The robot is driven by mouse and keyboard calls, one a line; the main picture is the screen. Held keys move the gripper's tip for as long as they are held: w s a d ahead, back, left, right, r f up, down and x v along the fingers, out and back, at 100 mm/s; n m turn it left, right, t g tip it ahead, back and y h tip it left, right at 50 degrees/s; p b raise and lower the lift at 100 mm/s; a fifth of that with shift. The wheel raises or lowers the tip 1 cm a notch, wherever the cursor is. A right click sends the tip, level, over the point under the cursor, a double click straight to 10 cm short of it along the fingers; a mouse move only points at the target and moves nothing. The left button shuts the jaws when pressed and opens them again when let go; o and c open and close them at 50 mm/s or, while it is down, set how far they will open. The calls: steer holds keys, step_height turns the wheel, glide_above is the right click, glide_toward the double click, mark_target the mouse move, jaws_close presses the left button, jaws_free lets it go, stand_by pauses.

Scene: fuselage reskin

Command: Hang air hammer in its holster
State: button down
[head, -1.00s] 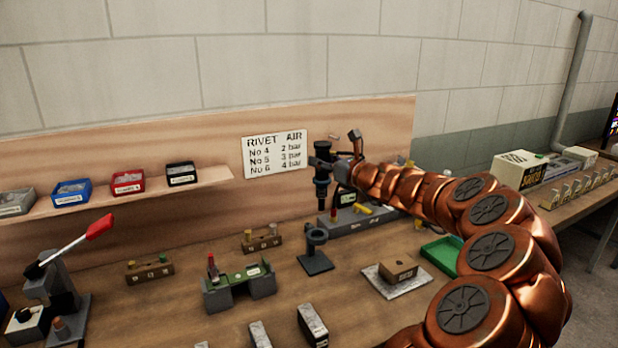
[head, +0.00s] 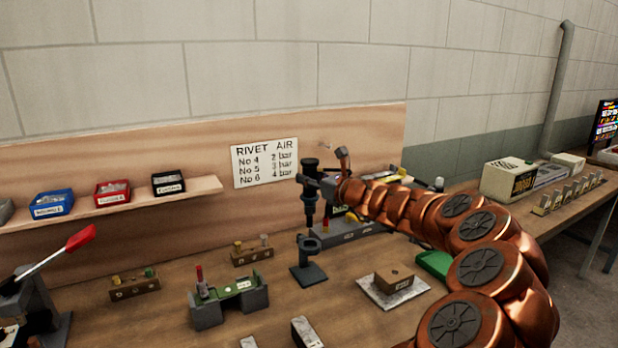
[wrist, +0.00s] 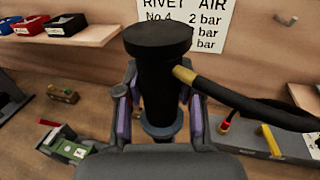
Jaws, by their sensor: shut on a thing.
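My gripper (head: 322,187) is shut on a dark, upright air hammer (head: 309,198), held in the air above the bench. The wrist view shows the hammer's black body (wrist: 158,80) between my two fingers, with a black hose (wrist: 240,102) on a brass fitting leading off to the right. The holster (head: 309,262), a dark ring on a short post and flat base, stands on the bench just below the hammer in the head view. The hammer's lower end appears above the ring, apart from it. In the wrist view the hammer hides most of what lies beneath it.
A grey block with red and yellow pieces (head: 350,232) stands behind and right of the holster. A green fixture (head: 228,300) is at front left, a brown block on a plate (head: 393,287) at right.

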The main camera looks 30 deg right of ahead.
mark_target(311, 223)
steer(key=shift+f+b, duration=3.9)
steer(key=shift+f, duration=3.3)
steer(key=c, duration=0.6)
jaws_free()
steer(key=shift+c, duration=0.2)
steer(key=shift+f, duration=0.1)
steer(key=shift+s+d, duration=0.1)
steer(key=shift+s, duration=0.05)
steer(key=s+d, duration=0.2)
steer(key=s, duration=0.9)
steer(key=shift+s+r, duration=0.25)
steer(key=shift+s, duration=0.05)
